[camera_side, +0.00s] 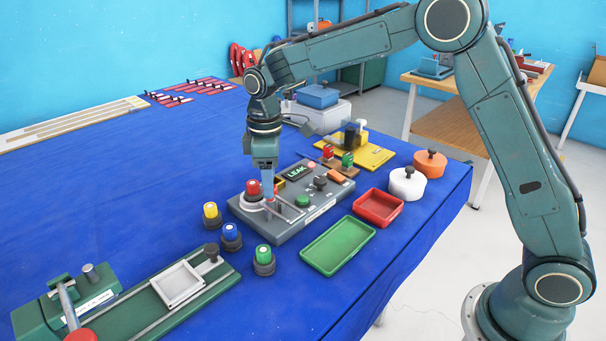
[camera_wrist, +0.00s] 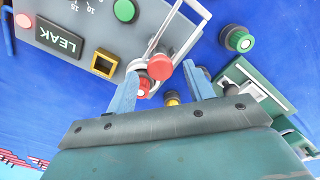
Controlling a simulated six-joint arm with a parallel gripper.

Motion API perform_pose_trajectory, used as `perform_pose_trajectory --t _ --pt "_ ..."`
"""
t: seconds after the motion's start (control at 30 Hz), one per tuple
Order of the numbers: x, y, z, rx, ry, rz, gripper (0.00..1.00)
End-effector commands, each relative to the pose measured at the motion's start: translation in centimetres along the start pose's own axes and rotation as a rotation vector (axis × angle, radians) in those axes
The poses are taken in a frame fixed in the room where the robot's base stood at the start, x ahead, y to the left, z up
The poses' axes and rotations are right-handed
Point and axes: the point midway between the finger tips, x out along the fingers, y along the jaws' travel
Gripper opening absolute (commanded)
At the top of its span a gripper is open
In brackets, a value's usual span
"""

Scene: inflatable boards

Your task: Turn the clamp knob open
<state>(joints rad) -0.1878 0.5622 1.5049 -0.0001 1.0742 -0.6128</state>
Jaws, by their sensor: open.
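A red knob (camera_wrist: 162,69) sits at the end of a silver clamp frame (camera_wrist: 192,45) on the grey test box (camera_side: 325,205). I take it to be the clamp knob; in the side view my gripper mostly hides it. Beside it, a red-capped valve (camera_side: 253,188) stands in a round seat at the box's left end, and its red top also shows in the wrist view (camera_wrist: 142,88). My gripper (camera_side: 269,197) points down over this end of the box. Its blue fingers (camera_wrist: 161,73) are open, one on each side of the red knob. I cannot tell whether they touch it.
Yellow (camera_side: 211,214), blue (camera_side: 231,236) and green (camera_side: 264,260) capped valves stand in front of the box. A green tray (camera_side: 338,246) and red tray (camera_side: 378,208) lie right. A green fixture (camera_side: 130,310) is at front left.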

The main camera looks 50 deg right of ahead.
Motion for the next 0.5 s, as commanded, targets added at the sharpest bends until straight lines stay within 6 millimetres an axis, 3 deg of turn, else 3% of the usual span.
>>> perform_pose_trajectory --t 0.5 --pt "-8.2 0.0 -0.1 -0.001 0.005 0.003 0.52"
